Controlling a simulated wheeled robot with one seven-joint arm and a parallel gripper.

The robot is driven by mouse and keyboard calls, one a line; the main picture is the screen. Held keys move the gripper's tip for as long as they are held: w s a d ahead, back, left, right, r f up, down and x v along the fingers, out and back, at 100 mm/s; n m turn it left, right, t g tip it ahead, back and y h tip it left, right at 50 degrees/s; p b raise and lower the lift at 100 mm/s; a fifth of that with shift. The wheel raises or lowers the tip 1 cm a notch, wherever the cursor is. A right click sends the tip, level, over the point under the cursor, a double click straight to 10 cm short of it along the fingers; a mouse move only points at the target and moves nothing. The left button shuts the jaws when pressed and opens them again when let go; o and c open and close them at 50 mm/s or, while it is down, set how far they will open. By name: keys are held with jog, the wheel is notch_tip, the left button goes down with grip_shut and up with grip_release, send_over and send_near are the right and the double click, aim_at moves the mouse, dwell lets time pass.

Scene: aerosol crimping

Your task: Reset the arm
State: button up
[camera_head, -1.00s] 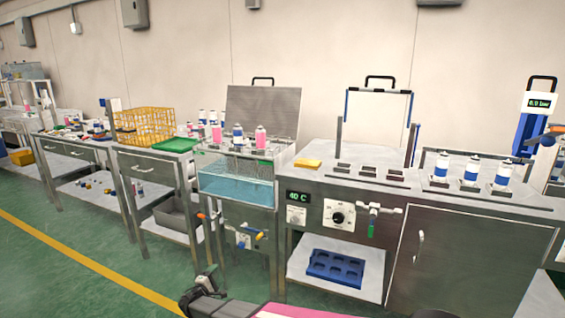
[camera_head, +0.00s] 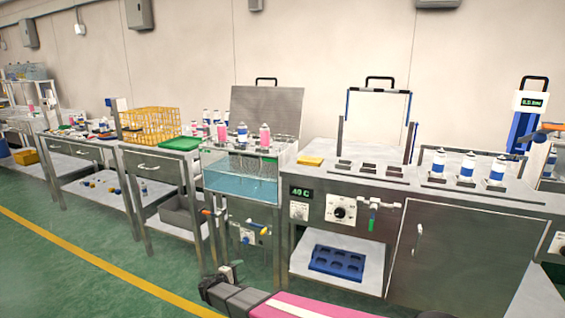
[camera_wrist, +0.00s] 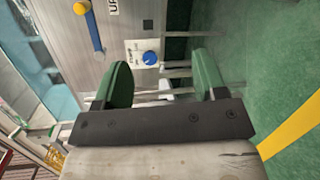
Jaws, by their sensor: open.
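My gripper shows in the wrist view (camera_wrist: 162,88) with its two green fingers apart and nothing between them. In the head view my arm (camera_head: 290,304) reaches in low along the bottom edge, in front of the benches.
The water bath (camera_head: 240,175) holds pink and blue-white cans above it. To its right is a steel bench with a 40 C display (camera_head: 301,192), a blue tray (camera_head: 338,262) on its shelf and three cans (camera_head: 467,168) on top. Green floor (camera_head: 60,265) in front is clear.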

jog(key=s+d+r+m+g, duration=0.1)
jog(key=d+m+g, duration=0.15)
jog(key=d, duration=0.45)
jog(key=d+r+m+g, duration=0.2)
jog(key=d+g, duration=0.1)
jog(key=d, duration=0.5)
jog(key=s+d+r+m+g+y, duration=0.4)
jog(key=s+d, duration=0.3)
jog(key=d, duration=0.4)
jog(key=s+d+r+m+g+y, duration=0.3)
jog(key=s+d+r+m+y, duration=0.2)
jog(key=s+d, duration=0.3)
jog(key=d, duration=0.4)
jog(key=shift+s+r+g, duration=0.25)
jog(key=shift+g, duration=0.1)
